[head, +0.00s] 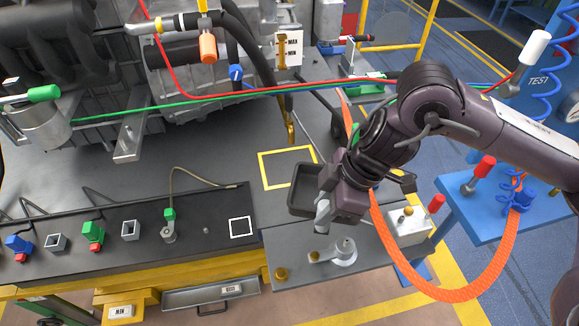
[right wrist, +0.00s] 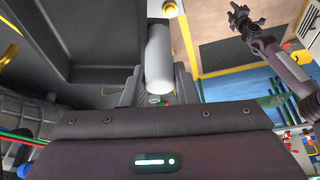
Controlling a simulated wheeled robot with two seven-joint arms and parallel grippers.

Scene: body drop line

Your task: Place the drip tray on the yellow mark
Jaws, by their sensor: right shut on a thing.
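The drip tray (head: 303,186) is a dark grey, shallow open box. It also fills the upper left of the right wrist view (right wrist: 95,50). My right gripper (head: 325,203) is shut on it at its near right side; a pale cylindrical grip (right wrist: 158,60) shows between the jaws. The yellow mark (head: 262,170) is a yellow square outline on the dark bench. The tray is just right of and nearer than the mark, covering part of its right side in the head view. My left gripper (right wrist: 248,20) shows small in the right wrist view, away from the tray; its jaws are unclear.
An engine (head: 190,75) stands behind the mark, with red and green lines crossing in front. A grey plate with a lever (head: 335,250) lies below the tray. A white square outline (head: 240,227) is at left. An orange strap (head: 445,292) hangs at right, near a blue table (head: 465,205).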

